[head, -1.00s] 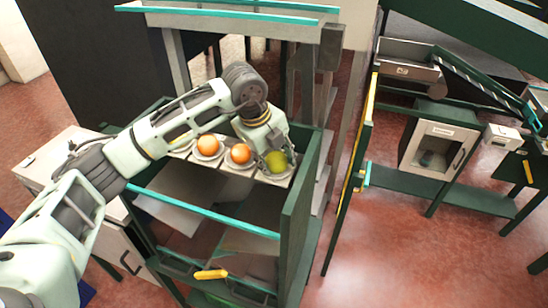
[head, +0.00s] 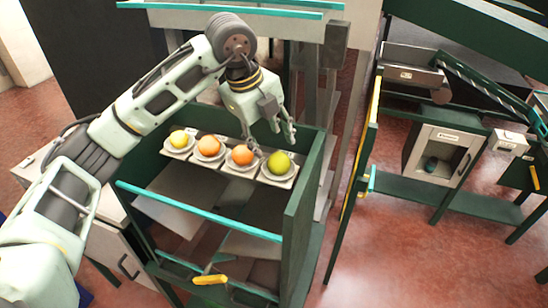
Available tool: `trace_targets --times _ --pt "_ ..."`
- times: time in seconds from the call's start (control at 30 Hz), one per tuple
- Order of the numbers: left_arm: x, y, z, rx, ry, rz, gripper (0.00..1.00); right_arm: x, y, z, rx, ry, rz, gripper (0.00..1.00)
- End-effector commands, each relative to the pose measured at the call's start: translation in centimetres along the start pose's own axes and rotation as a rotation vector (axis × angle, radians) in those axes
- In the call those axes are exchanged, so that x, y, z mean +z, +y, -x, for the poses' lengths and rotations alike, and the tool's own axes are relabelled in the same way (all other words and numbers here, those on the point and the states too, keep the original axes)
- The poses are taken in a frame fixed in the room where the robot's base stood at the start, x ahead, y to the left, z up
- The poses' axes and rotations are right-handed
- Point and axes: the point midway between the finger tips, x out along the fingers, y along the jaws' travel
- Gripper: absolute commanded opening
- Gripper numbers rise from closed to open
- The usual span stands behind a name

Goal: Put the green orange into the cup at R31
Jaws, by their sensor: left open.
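No R31 label is readable. My right gripper is not in view.
The cabinet's right green wall (head: 304,190) rises close beside the green orange. A teal rail (head: 196,209) crosses its front. A yellow handle (head: 210,280) shows lower down. A grey box with a window (head: 441,155) stands on a green bench at right.

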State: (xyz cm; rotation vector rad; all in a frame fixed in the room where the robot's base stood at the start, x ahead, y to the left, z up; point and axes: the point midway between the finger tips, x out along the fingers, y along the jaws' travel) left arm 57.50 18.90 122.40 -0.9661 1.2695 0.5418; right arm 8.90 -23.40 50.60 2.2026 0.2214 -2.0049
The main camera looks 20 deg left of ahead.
Motion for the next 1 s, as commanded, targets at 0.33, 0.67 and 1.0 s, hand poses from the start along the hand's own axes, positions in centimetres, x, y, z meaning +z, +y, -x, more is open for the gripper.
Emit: trace_targets --times 0.33,0.67,1.0 --pt "0.0 0.0 3.6 0.000 0.000 0.000 0.47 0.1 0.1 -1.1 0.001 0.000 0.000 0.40" --pt "0.0 0.0 3.7 0.001 0.001 0.000 0.47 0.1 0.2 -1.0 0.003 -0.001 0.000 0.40" --pt "0.0 0.0 3.7 0.001 0.001 -0.001 0.47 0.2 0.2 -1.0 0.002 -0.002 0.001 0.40"
